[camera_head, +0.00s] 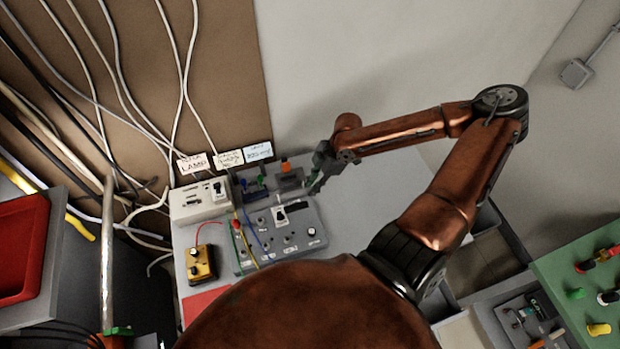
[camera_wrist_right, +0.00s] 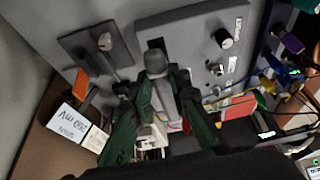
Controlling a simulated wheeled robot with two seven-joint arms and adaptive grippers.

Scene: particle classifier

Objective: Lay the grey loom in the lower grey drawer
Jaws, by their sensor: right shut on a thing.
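My right gripper (camera_head: 318,172) reaches over the grey bench at the back of the instrument panel. In the right wrist view its green-sided fingers (camera_wrist_right: 160,108) are shut on a slim grey piece with a rounded end (camera_wrist_right: 156,62), which I take to be the grey loom. I do not see my left gripper.
The grey control panel (camera_head: 310,218) with knobs and coloured wires lies below the gripper. Beside it are a white box (camera_head: 187,205) and a yellow device (camera_head: 200,264). Cables hang at the left. A green board (camera_head: 562,268) stands at the lower right. The bench's right part is clear.

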